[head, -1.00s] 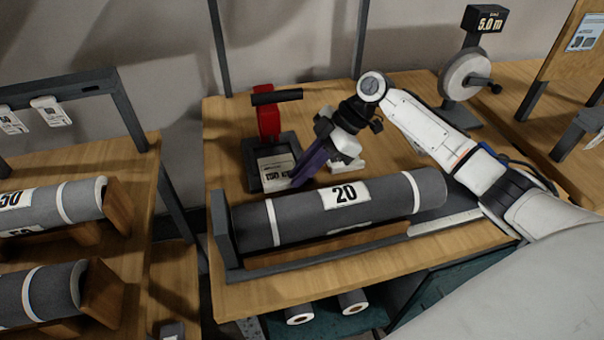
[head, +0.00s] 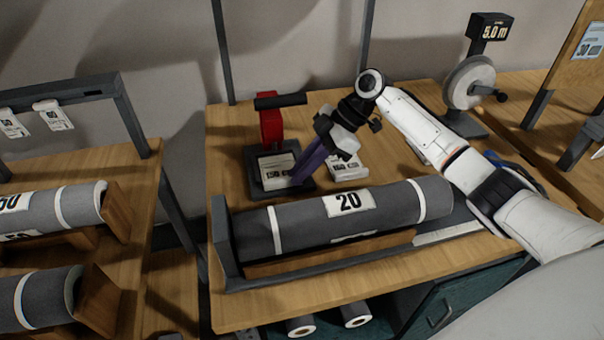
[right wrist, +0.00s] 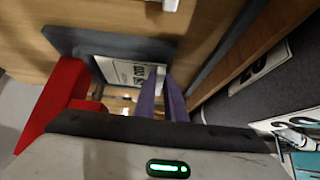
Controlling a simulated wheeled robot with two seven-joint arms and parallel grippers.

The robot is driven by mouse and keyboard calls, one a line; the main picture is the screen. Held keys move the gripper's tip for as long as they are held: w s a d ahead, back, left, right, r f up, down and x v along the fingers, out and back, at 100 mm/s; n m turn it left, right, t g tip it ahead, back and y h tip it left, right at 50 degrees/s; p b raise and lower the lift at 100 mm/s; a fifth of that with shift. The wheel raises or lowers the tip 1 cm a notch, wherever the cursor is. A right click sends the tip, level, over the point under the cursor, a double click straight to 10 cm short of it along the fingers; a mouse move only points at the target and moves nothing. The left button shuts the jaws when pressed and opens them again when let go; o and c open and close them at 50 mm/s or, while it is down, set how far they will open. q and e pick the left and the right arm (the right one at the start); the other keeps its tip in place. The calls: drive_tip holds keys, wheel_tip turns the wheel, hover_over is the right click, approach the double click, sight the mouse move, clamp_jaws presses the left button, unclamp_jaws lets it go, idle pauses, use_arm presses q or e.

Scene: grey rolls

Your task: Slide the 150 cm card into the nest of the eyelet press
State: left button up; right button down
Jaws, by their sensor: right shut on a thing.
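The eyelet press (head: 271,130) has a red body, a black handle and a dark base, and stands at the back left of the bench. A white printed card (head: 274,168) lies within its base; its print is too small to read surely. My right gripper (head: 297,179) has purple fingers shut on the card's right edge. In the right wrist view the card (right wrist: 118,70) lies inside the dark base frame (right wrist: 75,42), with the purple fingers (right wrist: 160,98) at its side. Whether it is fully seated is unclear. My left gripper is out of view.
A grey roll labelled 20 (head: 300,222) lies in a cradle in front of the press. Another white card or stack (head: 348,165) lies right of my fingers. A 5.0 m reel counter (head: 468,82) stands back right. More rolls (head: 50,210) lie on the left rack.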

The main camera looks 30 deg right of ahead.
drive_tip(key=shift+w+d, duration=0.1)
drive_tip(key=shift+w, duration=0.35)
drive_tip(key=c, duration=1.7)
unclamp_jaws()
drive_tip(key=shift+c, duration=0.2)
drive_tip(key=b+v, duration=0.1)
drive_tip(key=v, duration=0.9)
drive_tip(key=shift+r, duration=0.25)
